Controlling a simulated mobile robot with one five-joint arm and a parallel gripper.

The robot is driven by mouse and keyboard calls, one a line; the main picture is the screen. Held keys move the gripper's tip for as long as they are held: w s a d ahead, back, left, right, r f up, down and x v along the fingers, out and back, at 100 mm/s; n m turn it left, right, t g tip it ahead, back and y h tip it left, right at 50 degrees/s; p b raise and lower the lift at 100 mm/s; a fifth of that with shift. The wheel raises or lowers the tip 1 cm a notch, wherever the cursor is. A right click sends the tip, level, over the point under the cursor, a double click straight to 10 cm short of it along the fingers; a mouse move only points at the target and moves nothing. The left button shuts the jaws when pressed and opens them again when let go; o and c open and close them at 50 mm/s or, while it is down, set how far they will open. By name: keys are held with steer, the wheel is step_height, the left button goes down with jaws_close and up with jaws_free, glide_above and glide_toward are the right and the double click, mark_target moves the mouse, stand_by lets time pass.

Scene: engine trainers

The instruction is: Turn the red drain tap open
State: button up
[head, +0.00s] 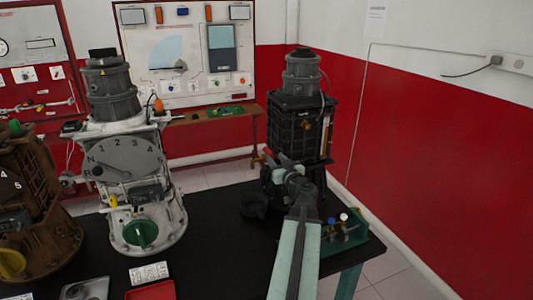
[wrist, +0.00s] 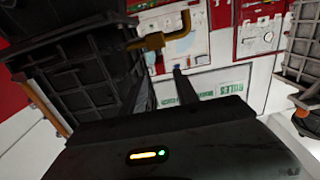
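No red drain tap can be made out for certain. A bent brass pipe (wrist: 166,40) comes out of the dark engine block (wrist: 75,70) in the wrist view; brass (head: 258,160) also shows at the left of the black engine (head: 300,125) in the head view. My gripper (wrist: 168,84) is open, with two dark fingers apart and nothing seen between them, below the brass pipe. In the head view my arm hides part of the engine's base.
A white engine (head: 130,165) with a numbered dial stands to the left, and a brown one (head: 30,200) farther left. A black bowl (head: 254,206) sits on the black table (head: 215,235) beside my arm. A red wall (head: 430,150) lies to the right.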

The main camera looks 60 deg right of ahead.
mark_target(272, 154)
steer(key=x, duration=0.7)
steer(key=shift+w, duration=0.1)
steer(key=shift+a, duration=0.1)
jaws_close()
